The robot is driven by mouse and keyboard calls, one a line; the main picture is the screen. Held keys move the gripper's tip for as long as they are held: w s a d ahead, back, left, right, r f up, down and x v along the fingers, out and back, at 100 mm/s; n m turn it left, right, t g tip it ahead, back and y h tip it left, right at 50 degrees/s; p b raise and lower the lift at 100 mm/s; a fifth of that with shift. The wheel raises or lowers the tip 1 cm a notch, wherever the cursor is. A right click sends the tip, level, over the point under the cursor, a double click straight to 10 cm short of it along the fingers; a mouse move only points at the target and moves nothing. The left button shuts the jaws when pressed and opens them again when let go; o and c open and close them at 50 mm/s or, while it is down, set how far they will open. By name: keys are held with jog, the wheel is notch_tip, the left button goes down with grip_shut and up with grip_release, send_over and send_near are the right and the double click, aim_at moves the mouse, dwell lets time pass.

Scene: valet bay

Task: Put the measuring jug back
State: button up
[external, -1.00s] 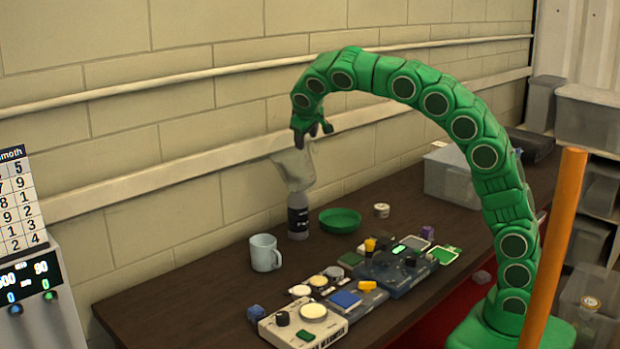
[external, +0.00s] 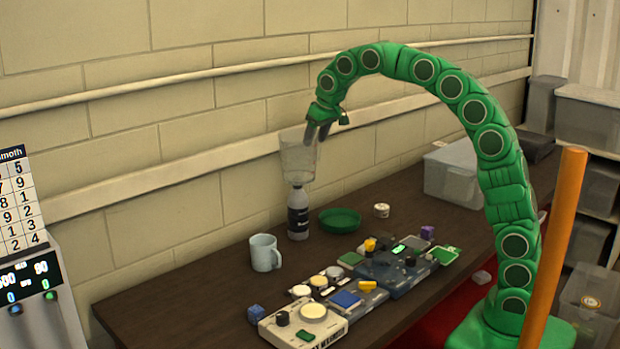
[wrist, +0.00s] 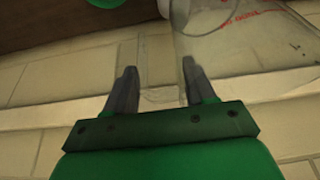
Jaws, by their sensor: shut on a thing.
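The measuring jug (external: 297,160) is clear and see-through, and it hangs in the air about upright in the external view. Below it in the picture stands a dark-labelled bottle (external: 298,215); I cannot tell whether the two touch. My gripper (external: 319,132) is at the jug's upper right side, shut on the jug. In the wrist view, the fingers (wrist: 156,80) stand apart, with faint clear plastic between them. Part of the jug's wall with red markings (wrist: 235,35) shows at the upper right there. The exact grip point is hard to see.
On the dark table (external: 165,300) are a light blue mug (external: 265,253), a green bowl (external: 340,220), a small round tin (external: 381,210) and a clear bin (external: 452,175). Several control boxes (external: 385,270) crowd the front. An orange post (external: 556,250) stands at the right.

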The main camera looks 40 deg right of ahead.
jog(key=s+a+f+n, duration=0.1)
jog(key=s+a+f, duration=0.25)
jog(key=a, duration=0.95)
jog(key=s+a+f+n+y, duration=0.1)
jog(key=s+a+f, duration=0.3)
jog(key=a, duration=1)
jog(key=s+a+f+n, duration=0.15)
jog(key=s+a, duration=0.35)
jog(key=a, duration=0.8)
jog(key=w+a+f, duration=0.8)
jog(key=w+f, duration=0.1)
jog(key=w, duration=0.1)
jog(key=shift+w+f+g, duration=0.2)
jog(key=shift+g, duration=0.1)
jog(key=shift+a+f, duration=0.1)
jog(key=shift+f, duration=0.05)
jog(key=shift+s+x, duration=0.15)
jog(key=shift+x, duration=0.7)
jog(key=shift+s+x, duration=0.2)
jog(key=shift+x, duration=0.6)
jog(key=shift+f, duration=0.25)
